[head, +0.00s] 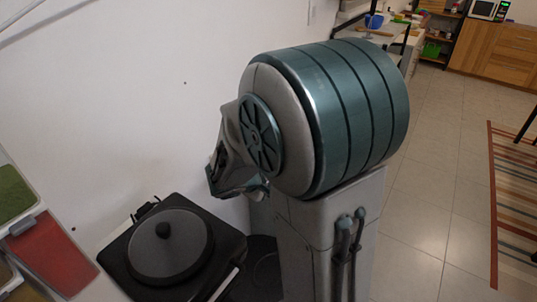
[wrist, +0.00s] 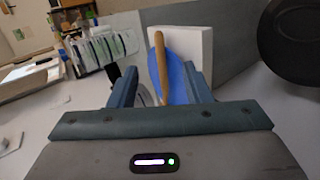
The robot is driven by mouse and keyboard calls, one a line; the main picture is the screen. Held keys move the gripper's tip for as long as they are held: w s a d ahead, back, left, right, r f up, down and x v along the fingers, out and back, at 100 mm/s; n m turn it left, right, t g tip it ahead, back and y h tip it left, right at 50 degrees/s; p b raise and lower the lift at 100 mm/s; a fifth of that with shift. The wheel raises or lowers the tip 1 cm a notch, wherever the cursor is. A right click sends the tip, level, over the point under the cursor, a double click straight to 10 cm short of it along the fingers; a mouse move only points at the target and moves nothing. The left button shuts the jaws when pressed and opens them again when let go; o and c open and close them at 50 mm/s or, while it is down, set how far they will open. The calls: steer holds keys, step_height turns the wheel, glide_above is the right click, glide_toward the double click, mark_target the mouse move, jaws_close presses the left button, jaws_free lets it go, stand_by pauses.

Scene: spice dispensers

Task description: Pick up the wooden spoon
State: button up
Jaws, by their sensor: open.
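The wooden spoon (wrist: 158,62) shows in the wrist view as a narrow brown handle. It stands out in front of a blue rounded object (wrist: 179,78). My gripper (wrist: 160,74) is open, with one blue-grey finger on each side of the spoon in the picture. A gap shows between the spoon and both fingers, and I cannot tell how far the spoon reaches between them. In the head view I cannot make out the spoon surely, and my own arm fills the middle.
A white block (wrist: 200,42) stands behind the blue object. A row of clear containers (wrist: 100,47) is at the upper left of the wrist view, and a dark round object (wrist: 296,38) at the upper right. The head view shows a lidded pan (head: 170,248) and a striped rug (head: 513,200).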

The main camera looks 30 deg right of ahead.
steer(key=shift+t, duration=0.3)
steer(key=x, duration=0.9)
steer(key=shift+w+a, duration=0.1)
steer(key=shift+w, duration=0.2)
steer(key=shift+p+x, duration=0.4)
steer(key=shift+x, duration=2.2)
steer(key=shift+s, duration=0.1)
jaws_close()
